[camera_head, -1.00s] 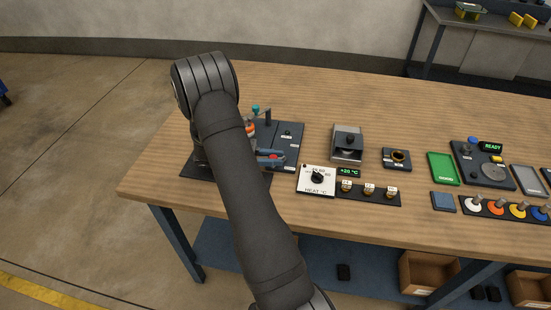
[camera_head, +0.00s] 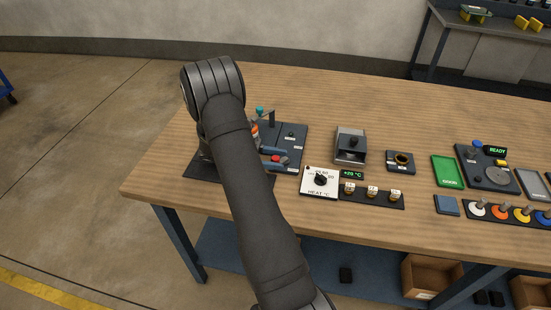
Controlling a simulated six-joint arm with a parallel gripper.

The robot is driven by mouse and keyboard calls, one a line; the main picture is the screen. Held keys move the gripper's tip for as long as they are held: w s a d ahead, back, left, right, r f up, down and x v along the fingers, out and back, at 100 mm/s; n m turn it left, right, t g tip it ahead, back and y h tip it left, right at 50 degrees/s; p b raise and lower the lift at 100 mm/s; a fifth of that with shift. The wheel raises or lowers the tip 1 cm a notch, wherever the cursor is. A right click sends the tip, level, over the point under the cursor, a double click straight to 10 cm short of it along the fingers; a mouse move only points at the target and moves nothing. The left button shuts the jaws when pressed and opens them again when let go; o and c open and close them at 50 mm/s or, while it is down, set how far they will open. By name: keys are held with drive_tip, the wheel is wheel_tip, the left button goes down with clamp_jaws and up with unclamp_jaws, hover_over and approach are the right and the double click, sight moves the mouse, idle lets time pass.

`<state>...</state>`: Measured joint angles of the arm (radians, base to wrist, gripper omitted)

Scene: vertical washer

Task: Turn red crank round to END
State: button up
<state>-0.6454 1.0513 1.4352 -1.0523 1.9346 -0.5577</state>
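A small red part (camera_head: 275,158), which seems to be the crank's knob, shows at the dark panel (camera_head: 291,133) on the table's left. Most of the crank and any END mark are hidden or too small to read.
A teal-topped post (camera_head: 260,111) and an orange part (camera_head: 255,129) stand close beside my arm. Right of the panel are a white HEAT dial (camera_head: 320,182), a grey box-shaped device (camera_head: 350,145) and a strip of small jars (camera_head: 372,193). The table's back area is clear.

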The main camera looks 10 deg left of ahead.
drive_tip(key=shift+r, duration=0.1)
drive_tip(key=r, duration=0.2)
drive_tip(key=d+r, duration=0.1)
drive_tip(key=r, duration=0.1)
drive_tip(key=shift+s+r, duration=0.1)
drive_tip(key=shift+r, duration=0.2)
drive_tip(key=s+d+r, duration=0.2)
drive_tip(key=d+r, duration=0.4)
drive_tip(key=d, duration=0.4)
drive_tip(key=shift+s+d, duration=0.15)
drive_tip(key=shift+s, duration=0.25)
drive_tip(key=shift+o, duration=0.3)
drive_tip(key=shift+r, duration=0.1)
wheel_tip(320, 180, up, 8)
drive_tip(key=m+y, duration=0.4)
drive_tip(key=y, duration=1.4)
hover_over(278, 159)
drive_tip(key=f, duration=1.7)
drive_tip(key=shift+w+a, duration=0.25)
drive_tip(key=shift+a, duration=0.15)
